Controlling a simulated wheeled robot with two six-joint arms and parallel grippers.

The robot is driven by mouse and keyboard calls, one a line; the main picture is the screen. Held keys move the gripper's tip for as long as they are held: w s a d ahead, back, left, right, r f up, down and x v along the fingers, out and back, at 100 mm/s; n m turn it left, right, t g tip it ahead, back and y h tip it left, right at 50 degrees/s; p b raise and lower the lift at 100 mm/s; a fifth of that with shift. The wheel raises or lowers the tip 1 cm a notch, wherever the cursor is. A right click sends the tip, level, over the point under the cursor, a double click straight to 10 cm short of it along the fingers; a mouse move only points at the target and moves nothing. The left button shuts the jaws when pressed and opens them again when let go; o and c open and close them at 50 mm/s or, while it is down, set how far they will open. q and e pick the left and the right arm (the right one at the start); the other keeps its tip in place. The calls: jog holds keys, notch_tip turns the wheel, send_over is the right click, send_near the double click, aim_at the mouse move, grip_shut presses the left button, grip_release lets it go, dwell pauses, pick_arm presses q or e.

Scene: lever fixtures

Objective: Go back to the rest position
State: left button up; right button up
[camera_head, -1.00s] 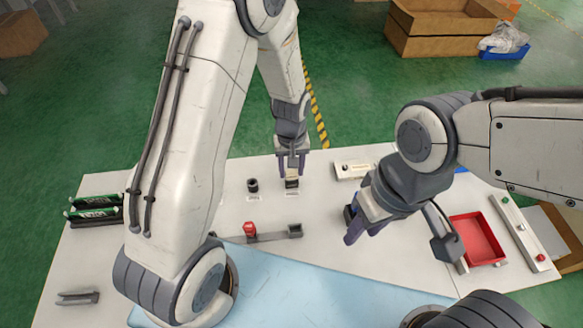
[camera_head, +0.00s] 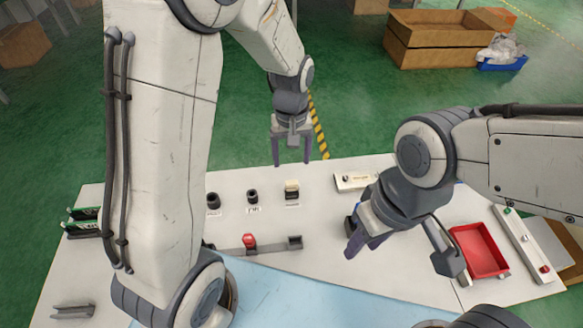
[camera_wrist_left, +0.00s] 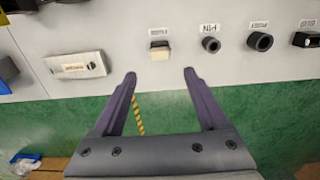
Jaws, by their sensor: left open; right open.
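My left gripper (camera_head: 291,162) is open and empty, held in the air beyond the table's far edge. Its fingers point down, with green floor behind them. My right gripper (camera_head: 362,245) is open over the right-middle of the table, fingers pointing down-left. It partly hides a dark object behind it.
Two black round fixtures (camera_head: 252,196) (camera_head: 213,201) stand left of the cream-topped one. A red lever knob (camera_head: 249,240) sits on a grey rail. A red tray (camera_head: 458,237) and a button strip (camera_head: 524,243) lie at the right. The blue mat (camera_head: 290,298) looks clear.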

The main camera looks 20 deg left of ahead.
pick_arm(q)
jog(key=shift+r, duration=0.45)
jog(key=shift+d, duration=0.1)
jog(key=s+d+r+m, duration=0.2)
jog(key=s+m, duration=0.2)
jog(key=s, duration=0.3)
jog(key=s+d+r+m, duration=0.3)
jog(key=s+m, duration=0.1)
jog(key=s, duration=0.3)
jog(key=s+d+r+m+h, duration=0.1)
jog(key=s+d+r+m, duration=0.1)
jog(key=s, duration=0.5)
jog(key=shift+s+d+r+m, duration=0.35)
jog(key=shift+d+m, duration=0.1)
jog(key=shift+m, duration=0.55)
